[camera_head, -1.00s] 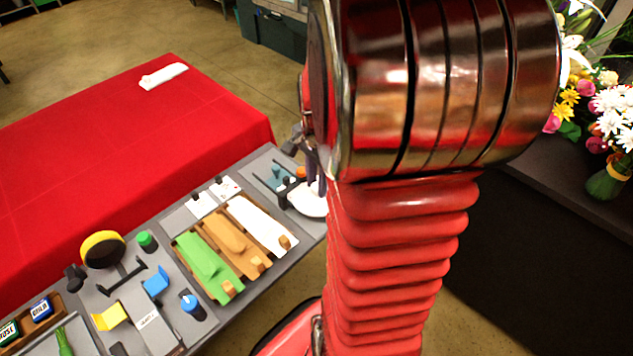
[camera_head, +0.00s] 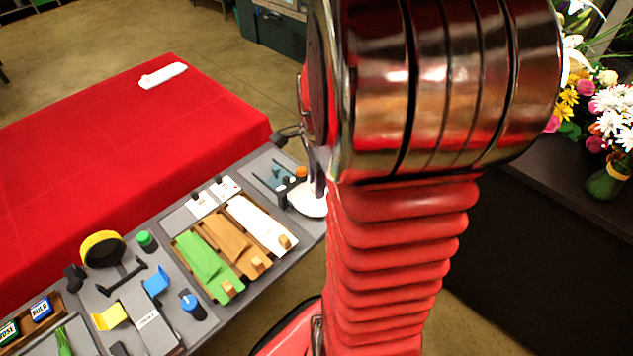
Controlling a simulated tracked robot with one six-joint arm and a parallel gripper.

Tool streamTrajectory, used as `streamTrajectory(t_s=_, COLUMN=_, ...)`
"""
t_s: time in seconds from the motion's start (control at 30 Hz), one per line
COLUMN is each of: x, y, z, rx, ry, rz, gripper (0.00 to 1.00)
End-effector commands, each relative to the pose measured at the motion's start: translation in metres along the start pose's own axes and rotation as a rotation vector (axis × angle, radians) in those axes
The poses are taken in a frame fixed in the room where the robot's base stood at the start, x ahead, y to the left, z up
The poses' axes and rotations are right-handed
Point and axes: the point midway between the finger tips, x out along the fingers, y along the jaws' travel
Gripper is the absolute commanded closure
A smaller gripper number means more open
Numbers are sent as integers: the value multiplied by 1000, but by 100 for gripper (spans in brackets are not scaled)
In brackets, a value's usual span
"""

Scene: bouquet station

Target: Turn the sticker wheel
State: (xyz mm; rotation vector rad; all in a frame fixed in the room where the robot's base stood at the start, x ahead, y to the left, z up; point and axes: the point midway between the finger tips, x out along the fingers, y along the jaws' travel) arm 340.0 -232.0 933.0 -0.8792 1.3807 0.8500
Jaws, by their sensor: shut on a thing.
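The sticker wheel appears to be the white disc (camera_head: 307,203) at the right end of the grey table, and its right side is hidden behind my arm. My gripper (camera_head: 319,186) is mostly hidden behind the large metal joint of my arm. Only a narrow dark part of it shows, reaching down to the disc. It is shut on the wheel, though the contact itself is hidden. A small orange piece (camera_head: 300,173) and a black holder (camera_head: 283,196) are beside the disc.
Green (camera_head: 203,262), orange and white pieces lie in a wooden rack left of the wheel. A yellow-and-black round item (camera_head: 102,249), a green-topped jar (camera_head: 146,241) and a blue-topped jar (camera_head: 192,305) stand farther left. A red-covered table (camera_head: 130,150) lies behind.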

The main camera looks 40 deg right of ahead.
Motion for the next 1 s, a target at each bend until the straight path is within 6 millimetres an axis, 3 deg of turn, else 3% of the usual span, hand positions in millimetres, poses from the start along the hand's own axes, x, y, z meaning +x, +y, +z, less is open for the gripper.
streamTrajectory(t_s=0.07, x=0, y=0, z=1, rx=1, ry=-2, rz=1, gripper=99)
streamTrajectory(t_s=0.1, x=0, y=0, z=1, rx=1, ry=-2, rz=1, gripper=76)
streamTrajectory(t_s=0.33, x=0, y=0, z=0, rx=0, ry=-1, rz=1, gripper=59)
streamTrajectory(t_s=0.73, x=-6, y=0, z=0, rx=-1, ry=0, rz=0, gripper=58)
streamTrajectory(t_s=1.0, x=-40, y=-1, z=0, rx=-1, ry=0, rz=-4, gripper=58)
